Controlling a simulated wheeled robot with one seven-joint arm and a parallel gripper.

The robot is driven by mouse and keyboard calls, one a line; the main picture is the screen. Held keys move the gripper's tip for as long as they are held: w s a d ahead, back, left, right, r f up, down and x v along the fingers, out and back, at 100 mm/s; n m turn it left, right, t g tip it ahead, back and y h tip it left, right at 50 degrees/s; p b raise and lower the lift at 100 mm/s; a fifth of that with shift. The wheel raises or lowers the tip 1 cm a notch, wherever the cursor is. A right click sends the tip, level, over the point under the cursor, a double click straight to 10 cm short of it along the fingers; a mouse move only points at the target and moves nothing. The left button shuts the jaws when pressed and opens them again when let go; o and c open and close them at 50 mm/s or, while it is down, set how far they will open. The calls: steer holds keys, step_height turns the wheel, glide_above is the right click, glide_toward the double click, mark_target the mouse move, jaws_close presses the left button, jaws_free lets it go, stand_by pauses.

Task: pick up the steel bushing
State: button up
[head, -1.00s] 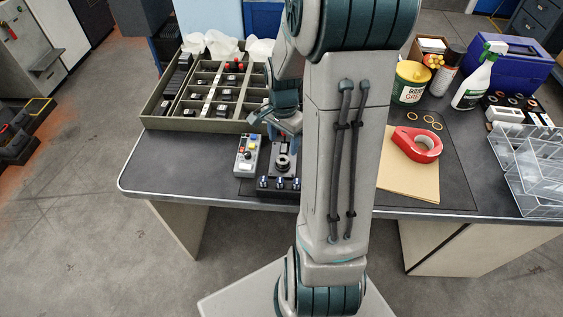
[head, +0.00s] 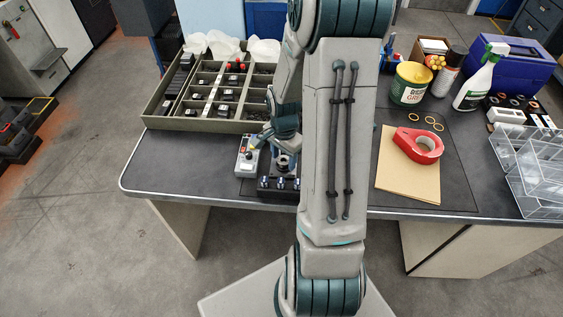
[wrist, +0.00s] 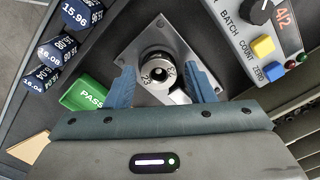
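The steel bushing (wrist: 157,72) is a short metal cylinder with a dark central hole and markings on its top face. It stands upright on a square grey metal plate (wrist: 143,40) with corner holes. In the head view the bushing (head: 282,162) shows small, just below my gripper (head: 279,143). In the wrist view my gripper (wrist: 162,77) is open, with one blue finger on either side of the bushing. Gaps show between the fingers and the bushing. Its lower part is partly hidden, and the height of the fingertips over the plate is hard to tell.
A counter box (wrist: 265,35) with coloured buttons stands right of the plate in the wrist view. A compartment tray (head: 205,126) stands behind.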

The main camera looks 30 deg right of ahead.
steer(key=c, duration=0.7)
steer(key=shift+r, duration=0.15)
steer(key=shift+r, duration=0.6)
step_height(320, 180, up, 2)
steer(key=shift+w+r, duration=0.1)
steer(key=shift+r, duration=0.1)
steer(key=shift+s+d+r, duration=1.2)
steer(key=shift+s, duration=0.35)
steer(key=shift+s+d+r, duration=1.2)
steer(key=shift+s, duration=0.4)
steer(key=shift+s+d+r, duration=1.2)
steer(key=shift+s, duration=0.35)
